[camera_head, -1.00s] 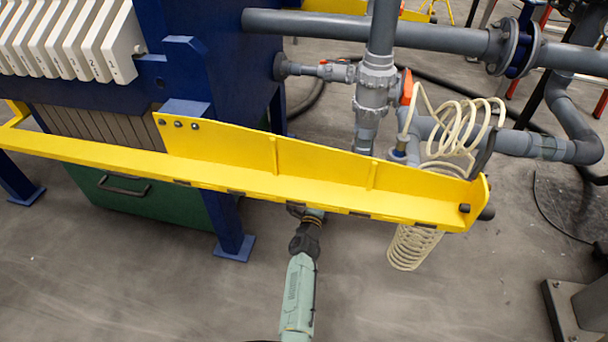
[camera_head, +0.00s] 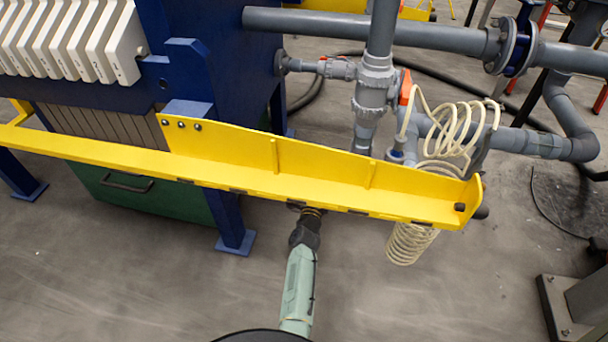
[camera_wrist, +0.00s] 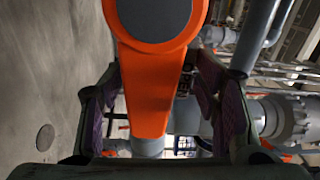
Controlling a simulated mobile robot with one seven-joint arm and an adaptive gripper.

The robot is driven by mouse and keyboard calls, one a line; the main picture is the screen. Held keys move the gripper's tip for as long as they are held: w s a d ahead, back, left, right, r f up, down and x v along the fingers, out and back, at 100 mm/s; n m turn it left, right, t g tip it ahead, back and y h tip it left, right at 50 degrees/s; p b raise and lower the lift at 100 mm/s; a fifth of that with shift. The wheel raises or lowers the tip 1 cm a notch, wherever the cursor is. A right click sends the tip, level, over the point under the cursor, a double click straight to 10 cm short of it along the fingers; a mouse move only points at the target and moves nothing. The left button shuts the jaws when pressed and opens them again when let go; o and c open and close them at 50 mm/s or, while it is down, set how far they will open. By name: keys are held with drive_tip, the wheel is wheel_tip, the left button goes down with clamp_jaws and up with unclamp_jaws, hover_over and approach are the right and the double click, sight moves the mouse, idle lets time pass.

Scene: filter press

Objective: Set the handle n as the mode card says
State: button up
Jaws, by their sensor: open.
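In the wrist view, a large orange handle (camera_wrist: 150,85) with a round grey hub cap fills the middle. It lies between the two dark fingers of my gripper (camera_wrist: 157,90), which stand apart on either side of it. I cannot tell whether either finger touches it. In the head view, my gripper is hidden behind the yellow beam. No letter marks are readable, so I cannot tell which is handle n. No mode card is in view.
The yellow beam (camera_head: 320,186) crosses in front of my arm. A cream coiled hose (camera_head: 410,243) hangs at its right end. The blue press frame (camera_head: 205,85) with white plates (camera_head: 125,50) stands left. Grey pipes (camera_head: 390,30) run behind. The front floor is clear.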

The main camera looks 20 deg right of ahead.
drive_tip(key=shift+f, duration=0.1)
drive_tip(key=p+v, duration=0.1)
drive_tip(key=v, duration=0.6)
drive_tip(key=shift+s+f, duration=0.1)
drive_tip(key=shift+s, duration=0.05)
idle(0.4)
